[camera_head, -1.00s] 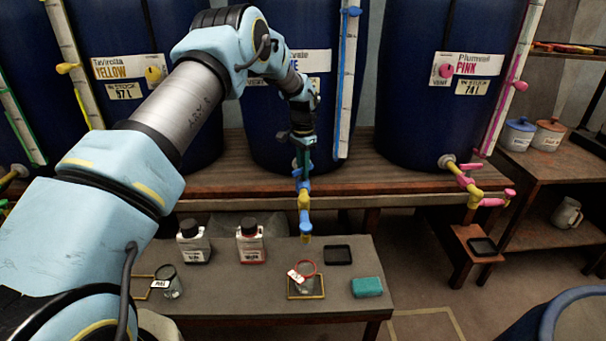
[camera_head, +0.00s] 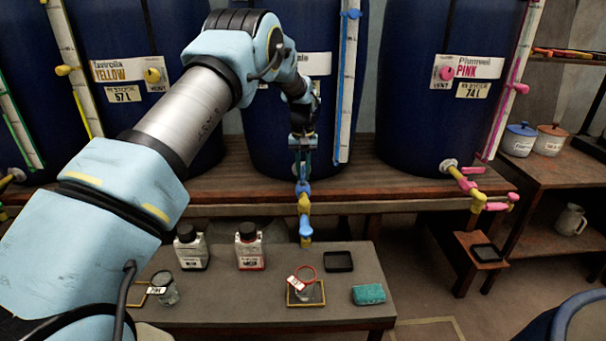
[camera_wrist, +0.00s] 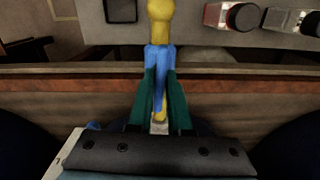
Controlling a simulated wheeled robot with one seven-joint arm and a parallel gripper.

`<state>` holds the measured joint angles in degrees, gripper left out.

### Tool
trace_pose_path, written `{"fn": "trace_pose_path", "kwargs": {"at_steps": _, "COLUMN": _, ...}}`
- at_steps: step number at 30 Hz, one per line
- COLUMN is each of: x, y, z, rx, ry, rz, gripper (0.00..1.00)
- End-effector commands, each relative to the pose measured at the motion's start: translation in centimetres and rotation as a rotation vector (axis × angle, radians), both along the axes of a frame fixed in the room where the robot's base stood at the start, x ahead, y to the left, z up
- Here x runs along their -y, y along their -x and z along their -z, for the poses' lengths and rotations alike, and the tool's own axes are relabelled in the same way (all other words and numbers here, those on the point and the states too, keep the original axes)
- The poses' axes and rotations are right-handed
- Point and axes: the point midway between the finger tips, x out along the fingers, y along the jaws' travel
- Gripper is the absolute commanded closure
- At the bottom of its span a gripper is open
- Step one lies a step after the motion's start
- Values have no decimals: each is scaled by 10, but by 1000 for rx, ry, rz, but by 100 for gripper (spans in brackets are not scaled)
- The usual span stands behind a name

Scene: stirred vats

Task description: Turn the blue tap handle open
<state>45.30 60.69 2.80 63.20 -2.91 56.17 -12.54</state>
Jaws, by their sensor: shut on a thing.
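The blue tap (camera_head: 305,225) hangs at the front edge of the vat bench, with a yellow section and a blue spout. My gripper (camera_head: 302,170) is over the tap, in front of the middle blue vat (camera_head: 262,130). In the wrist view my gripper (camera_wrist: 159,90) has its two green fingers closed on the blue tap handle (camera_wrist: 158,62), one on each side. The handle lies in line with the yellow pipe there. Most of the handle is hidden by the gripper in the head view.
A pink tap (camera_head: 468,185) projects on the right. The floor between is clear.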

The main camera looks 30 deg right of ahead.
Motion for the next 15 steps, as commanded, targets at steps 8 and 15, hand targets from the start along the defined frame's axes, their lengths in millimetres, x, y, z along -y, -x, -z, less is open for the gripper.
{"fn": "trace_pose_path", "kwargs": {"at_steps": 8, "x": 0, "y": 0, "z": 0, "rx": 0, "ry": 1, "rz": -85, "gripper": 100}}
{"fn": "trace_pose_path", "kwargs": {"at_steps": 15, "x": 0, "y": 0, "z": -1, "rx": 0, "ry": 1, "rz": -100, "gripper": 100}}
